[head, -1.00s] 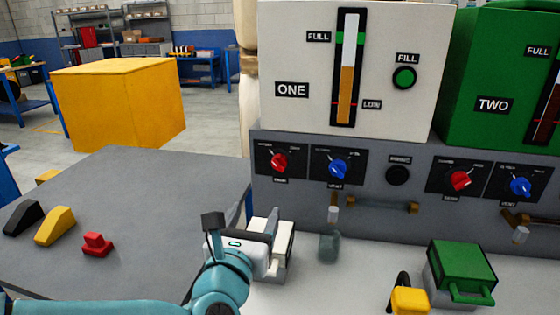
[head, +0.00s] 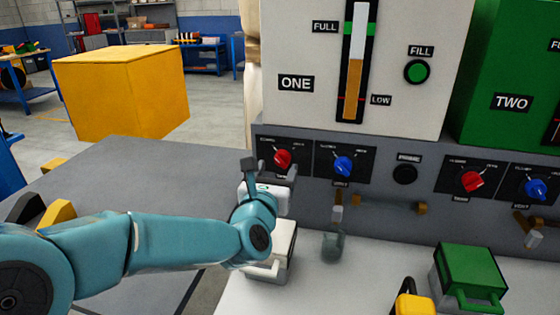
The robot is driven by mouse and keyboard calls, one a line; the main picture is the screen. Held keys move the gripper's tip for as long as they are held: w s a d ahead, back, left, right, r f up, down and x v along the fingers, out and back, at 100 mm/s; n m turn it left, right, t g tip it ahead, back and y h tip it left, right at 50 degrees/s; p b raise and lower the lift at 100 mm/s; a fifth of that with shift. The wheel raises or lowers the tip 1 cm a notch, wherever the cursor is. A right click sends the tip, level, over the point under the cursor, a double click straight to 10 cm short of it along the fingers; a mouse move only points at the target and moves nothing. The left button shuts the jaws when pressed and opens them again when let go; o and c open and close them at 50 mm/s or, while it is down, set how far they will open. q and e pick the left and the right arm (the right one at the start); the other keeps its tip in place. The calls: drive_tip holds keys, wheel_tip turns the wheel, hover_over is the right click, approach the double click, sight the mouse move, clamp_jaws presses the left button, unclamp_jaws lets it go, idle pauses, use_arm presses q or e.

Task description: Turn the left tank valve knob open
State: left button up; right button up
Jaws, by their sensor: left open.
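The white tank marked ONE (head: 295,40) stands above the grey control panel. Below it are a red knob (head: 282,158) and a blue knob (head: 343,166), each on a black plate. Their small labels are too blurred to read, so I cannot tell from them which is the valve knob. My left gripper (head: 275,188) is just below the red knob, apart from the blue one. My right gripper is not in view.
A green tank (head: 508,75) marked TWO stands at right, with another red knob (head: 472,181) and blue knob (head: 537,188) below it. A white box with a handle (head: 275,255), a glass vessel (head: 333,243) and a green box (head: 468,270) stand on the counter.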

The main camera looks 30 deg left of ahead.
sight(280, 163)
use_arm(q)
drive_tip(key=shift+x, duration=1.95)
drive_tip(key=c, duration=1.1)
drive_tip(key=shift+o, duration=0.2)
